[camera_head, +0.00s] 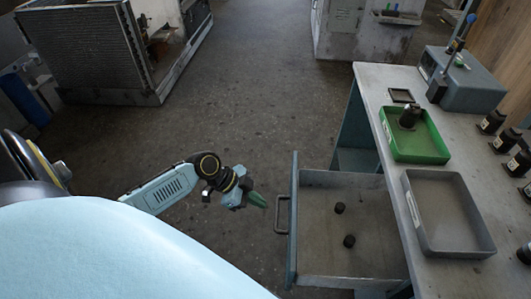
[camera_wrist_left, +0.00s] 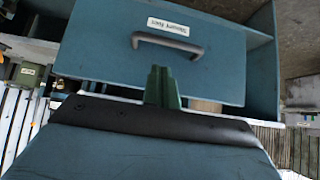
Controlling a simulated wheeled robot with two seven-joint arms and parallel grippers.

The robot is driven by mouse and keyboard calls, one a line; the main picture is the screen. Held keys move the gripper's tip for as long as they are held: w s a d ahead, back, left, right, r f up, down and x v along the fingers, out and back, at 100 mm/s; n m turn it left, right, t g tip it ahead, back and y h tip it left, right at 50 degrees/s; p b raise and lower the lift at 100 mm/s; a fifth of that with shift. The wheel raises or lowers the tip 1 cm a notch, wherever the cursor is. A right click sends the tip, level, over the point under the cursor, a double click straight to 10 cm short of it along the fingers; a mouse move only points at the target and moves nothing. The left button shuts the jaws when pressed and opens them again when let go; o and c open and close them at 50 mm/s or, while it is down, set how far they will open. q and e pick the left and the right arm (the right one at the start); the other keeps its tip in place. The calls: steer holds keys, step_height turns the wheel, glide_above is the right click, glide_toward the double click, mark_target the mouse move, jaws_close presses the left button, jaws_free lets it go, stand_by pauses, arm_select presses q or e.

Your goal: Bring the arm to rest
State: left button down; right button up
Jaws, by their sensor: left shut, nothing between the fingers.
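My left gripper (camera_head: 257,200) has green fingers and is shut with nothing between them. In the head view it is over the floor, a little left of the open drawer (camera_head: 320,265) and apart from its handle (camera_head: 281,214). In the left wrist view the closed fingers (camera_wrist_left: 162,88) show at the middle, in front of the labelled drawer front (camera_wrist_left: 100,60) and below its grey handle (camera_wrist_left: 168,45). My right gripper is not in view.
Two small black parts (camera_head: 348,241) lie in the drawer. On the workbench (camera_head: 385,82) are a green tray (camera_head: 430,158) holding a dark part, a grey tray (camera_head: 450,249), a grey-blue device (camera_head: 470,85) and several black parts at the right. The floor (camera_head: 250,90) beyond the arm is clear.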

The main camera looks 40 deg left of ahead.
arm_select(q)
steer(key=s+a+f+n+y, duration=0.1)
steer(key=s+f+n+y, duration=0.1)
steer(key=s+f, duration=0.35)
steer(key=s+a+f+n+g+y+b, duration=0.1)
steer(key=s+a+f+n, duration=0.15)
steer(key=f, duration=0.55)
steer(key=s+a+f+n+y, duration=0.1)
steer(key=s+f+n+y, duration=0.15)
steer(key=f, duration=0.45)
steer(key=s+d+f+g, duration=0.1)
steer(key=s+d+f, duration=0.2)
steer(key=s, duration=0.5)
steer(key=s+d+f+n+y+b, duration=0.1)
steer(key=s+d+f, duration=0.1)
steer(key=s+f, duration=0.4)
steer(key=s+d+f+n+g+b, duration=0.1)
steer(key=s+d+f, duration=0.2)
steer(key=s, duration=0.6)
step_height(320, 180, down, 2)
steer(key=shift+s+d+f+g+y, duration=0.2)
steer(key=shift+s+d+g+y, duration=0.1)
steer(key=shift+d+y, duration=0.05)
